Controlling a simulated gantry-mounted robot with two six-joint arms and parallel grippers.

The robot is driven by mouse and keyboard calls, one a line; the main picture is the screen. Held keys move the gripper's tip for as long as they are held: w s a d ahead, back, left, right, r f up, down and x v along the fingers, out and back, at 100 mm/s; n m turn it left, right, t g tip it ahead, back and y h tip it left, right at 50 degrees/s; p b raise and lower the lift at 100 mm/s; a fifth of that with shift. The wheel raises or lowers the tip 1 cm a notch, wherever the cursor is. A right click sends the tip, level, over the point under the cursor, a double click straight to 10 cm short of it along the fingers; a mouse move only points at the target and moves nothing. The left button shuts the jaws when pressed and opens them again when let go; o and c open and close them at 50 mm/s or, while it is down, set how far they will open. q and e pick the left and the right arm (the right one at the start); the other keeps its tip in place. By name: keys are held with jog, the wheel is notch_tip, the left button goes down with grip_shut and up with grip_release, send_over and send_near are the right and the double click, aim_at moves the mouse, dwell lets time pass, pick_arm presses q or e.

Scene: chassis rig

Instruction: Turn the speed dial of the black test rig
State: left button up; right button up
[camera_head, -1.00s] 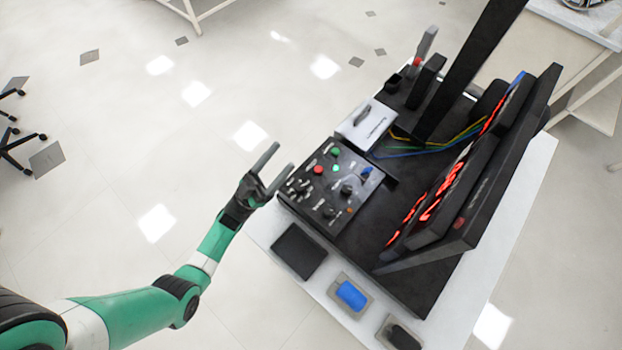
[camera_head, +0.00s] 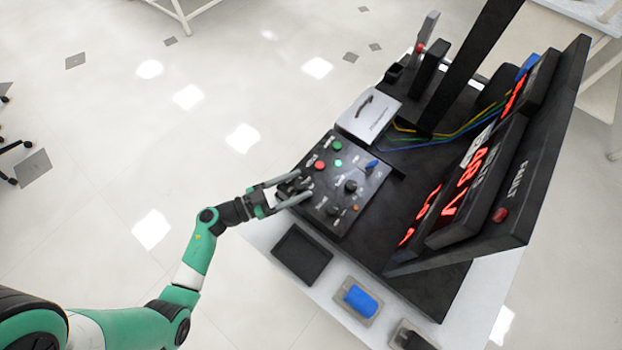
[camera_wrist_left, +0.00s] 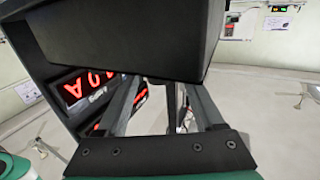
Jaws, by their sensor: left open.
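The black test rig (camera_head: 420,262) stands on a white table. Its control panel (camera_head: 362,214) carries several knobs and colored buttons; the labels are too small to read, so I cannot tell by label which is the speed dial. My left gripper (camera_head: 304,184) is open at the panel's left edge, with its fingers on either side of a dark knob there. I cannot tell whether they touch it. In the left wrist view the two fingers (camera_wrist_left: 163,88) are apart, and a dark block (camera_wrist_left: 130,35) hides what lies at their tips. My right gripper is not in view.
Lit red displays (camera_head: 470,170) stand on the rig's right side. A white box with a handle (camera_head: 370,116) sits behind the panel, near colored wires. A black tray (camera_head: 301,254) and a blue item (camera_head: 359,300) lie in front.

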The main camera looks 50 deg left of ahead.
aim_at(305, 182)
pick_arm(q)
jog(key=b+x, duration=0.1)
jog(key=x, duration=0.3)
jog(key=shift+w+d, duration=0.1)
jog(key=shift+w, duration=0.2)
jog(key=shift+c, duration=0.2)
grip_shut()
